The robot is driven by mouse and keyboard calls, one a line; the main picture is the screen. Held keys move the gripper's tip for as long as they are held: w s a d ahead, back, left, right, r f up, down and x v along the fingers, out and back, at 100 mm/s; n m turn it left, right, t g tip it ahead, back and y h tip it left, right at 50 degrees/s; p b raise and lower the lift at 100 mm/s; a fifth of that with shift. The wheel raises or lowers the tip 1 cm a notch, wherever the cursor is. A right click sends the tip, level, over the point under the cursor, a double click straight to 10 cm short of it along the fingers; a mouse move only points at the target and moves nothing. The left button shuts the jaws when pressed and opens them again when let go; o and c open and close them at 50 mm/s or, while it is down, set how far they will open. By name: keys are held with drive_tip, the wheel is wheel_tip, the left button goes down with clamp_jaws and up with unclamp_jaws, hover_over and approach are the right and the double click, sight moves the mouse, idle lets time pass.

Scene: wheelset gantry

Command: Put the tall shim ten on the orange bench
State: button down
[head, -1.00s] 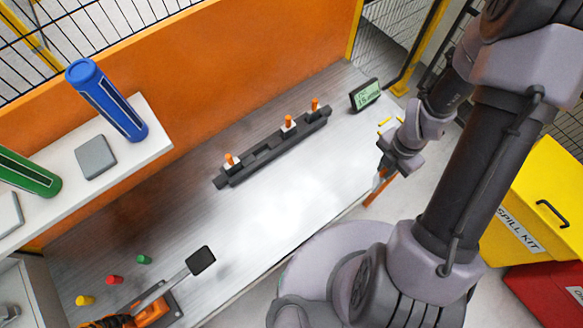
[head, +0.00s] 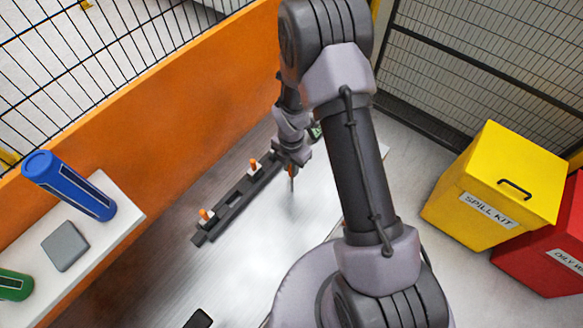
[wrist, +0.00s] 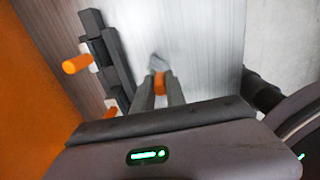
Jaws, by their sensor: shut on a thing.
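My gripper (head: 291,168) is in the head view over the metal top, close to the right of the dark rack. In the wrist view its fingers (wrist: 157,90) are shut on an orange-handled piece with a grey end (wrist: 158,62), apparently the tall shim ten. Its number cannot be read. The bench has a brushed metal top (head: 265,245) and an orange back panel (head: 165,135). The held piece is beside the rack, above or near the top; contact cannot be told.
The dark rack (head: 228,207) holds orange-knobbed pieces with white bases; my arm hides its far end. A white shelf (head: 110,250) with a blue cylinder (head: 70,185) and grey plate (head: 65,246) stands left. A yellow spill kit (head: 490,190) and red bin (head: 545,240) stand right.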

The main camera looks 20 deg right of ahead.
drive_tip(key=shift+w+f, duration=0.15)
drive_tip(key=shift+f, duration=0.45)
drive_tip(key=c, duration=1.4)
unclamp_jaws()
drive_tip(key=shift+o, duration=0.2)
